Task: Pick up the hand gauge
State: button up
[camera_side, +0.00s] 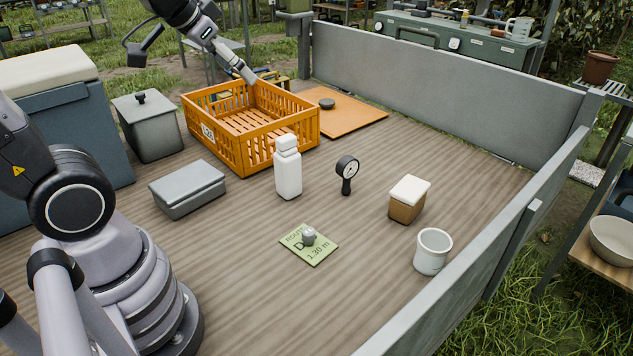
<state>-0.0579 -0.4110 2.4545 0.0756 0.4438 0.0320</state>
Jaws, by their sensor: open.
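The orange crate (224,153), white bottle (288,172) and grey lidded box (187,189) stand left of the gauge. A white-topped brown box (407,203) and white mug (432,252) stand right. A green card (303,254) with a small grey weight lies in front. Grey side walls (430,85) bound the deck.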

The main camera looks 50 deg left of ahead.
jog(key=w+a+f+m+t+h, duration=0.1)
jog(key=w+a+f+t, duration=0.1)
jog(key=w+f, duration=0.7)
jog(key=w+a+f+m+t, duration=0.1)
jog(key=w+a+f+t, duration=0.35)
jog(key=w, duration=0.75)
jog(key=h, duration=0.1)
send_near(343, 161)
notch_tip(343, 161, up, 4)
jog(key=w, duration=0.2)
jog(key=s+f+n+t, duration=0.2)
jog(key=s+f+t, duration=0.2)
jog(key=f, duration=0.3)
jog(key=w, duration=0.8)
jog(key=w+d, duration=0.1)
jog(key=w, duration=0.4)
jog(key=shift+f, duration=0.2)
grip_shut()
